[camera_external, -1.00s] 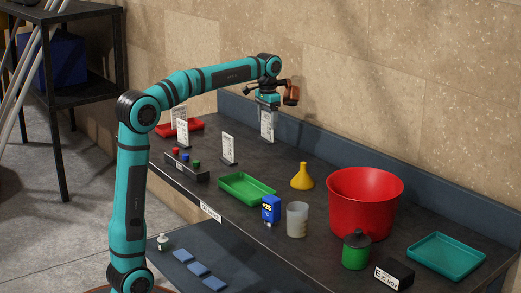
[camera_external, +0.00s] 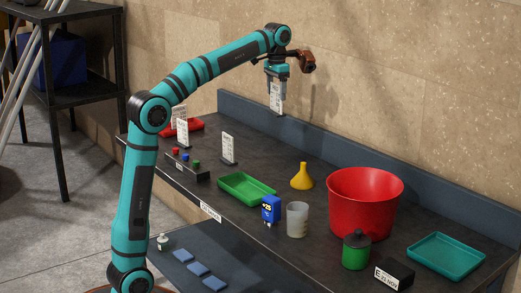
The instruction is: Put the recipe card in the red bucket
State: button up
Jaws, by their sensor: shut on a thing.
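A white printed card (camera_external: 275,102) hangs upright in my gripper (camera_external: 277,84), which is shut on it. The gripper points down and holds the card in the air above the back of the bench, near the wall. The card's print is too small to read. The red bucket (camera_external: 364,205) stands on the right part of the bench, to the right of and lower than my gripper. Its opening faces up, and its bottom inside is hidden.
Two similar cards stand upright on the bench, one at the left (camera_external: 182,132) and one nearer the middle (camera_external: 229,148). A yellow funnel (camera_external: 302,178), a green tray (camera_external: 246,188), a beaker (camera_external: 297,220) and a green bottle (camera_external: 356,251) stand around the bucket's left and front.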

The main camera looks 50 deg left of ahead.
jog(key=s+d+m, duration=0.2)
jog(key=s+d, duration=0.1)
jog(key=d, duration=1.3)
jog(key=s+d+m, duration=0.3)
jog(key=s+d, duration=0.1)
jog(key=d, duration=1.3)
jog(key=s+d+m, duration=0.2)
jog(key=s+d, duration=0.1)
jog(key=d, duration=1.3)
notch_tip(320, 180, down, 21)
jog(key=shift+f, duration=0.1)
jog(key=o, duration=1.3)
jog(key=shift+f, duration=0.1)
